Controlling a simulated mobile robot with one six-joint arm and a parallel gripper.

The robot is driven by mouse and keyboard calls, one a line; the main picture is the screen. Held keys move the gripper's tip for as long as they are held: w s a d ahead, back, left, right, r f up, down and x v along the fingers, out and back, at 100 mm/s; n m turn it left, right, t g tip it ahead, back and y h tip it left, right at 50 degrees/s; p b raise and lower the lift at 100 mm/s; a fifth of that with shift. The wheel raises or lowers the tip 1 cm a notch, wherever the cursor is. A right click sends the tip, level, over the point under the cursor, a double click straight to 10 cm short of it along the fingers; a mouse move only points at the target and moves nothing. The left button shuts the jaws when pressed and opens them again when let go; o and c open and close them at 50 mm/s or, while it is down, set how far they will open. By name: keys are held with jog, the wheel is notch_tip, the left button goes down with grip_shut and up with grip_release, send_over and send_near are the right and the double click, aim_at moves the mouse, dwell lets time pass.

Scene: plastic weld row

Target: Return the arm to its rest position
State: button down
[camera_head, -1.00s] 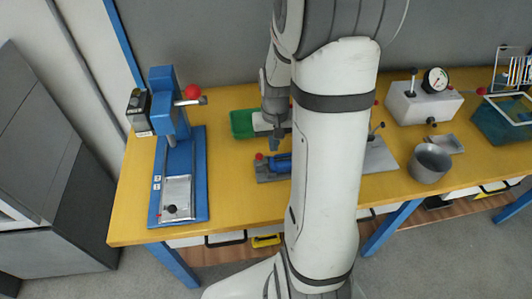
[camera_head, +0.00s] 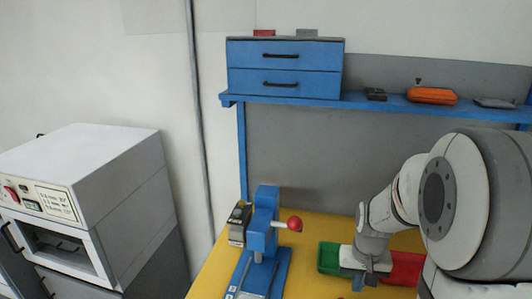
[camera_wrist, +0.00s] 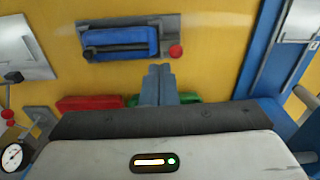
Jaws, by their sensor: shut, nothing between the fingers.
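My gripper (camera_head: 364,281) is at the lower right of the head view, pointing down in front of the green and red trays. In the wrist view my gripper (camera_wrist: 160,68) has its two grey fingers pressed together, with nothing between them. The fingertips show just below a blue clamp-like fixture (camera_wrist: 120,38) on a grey plate. My arm reaches in from the right edge of the head view. The green tray (camera_head: 327,258) and red tray (camera_head: 405,267) are partly hidden behind my gripper.
A blue press (camera_head: 262,226) with a red knob stands left of my gripper. A shelf (camera_head: 385,104) with a blue drawer unit (camera_head: 284,68) runs above the table. A white oven (camera_head: 85,190) is at far left. A dial gauge (camera_wrist: 13,157) shows lower left in the wrist view.

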jog(key=s+a+r+n+t, duration=0.2)
jog(key=s+a+r, duration=0.7)
jog(key=s+r, duration=0.1)
jog(key=shift+s+a+r+n+t, duration=0.3)
jog(key=shift+s+n, duration=0.1)
jog(key=shift+s, duration=0.4)
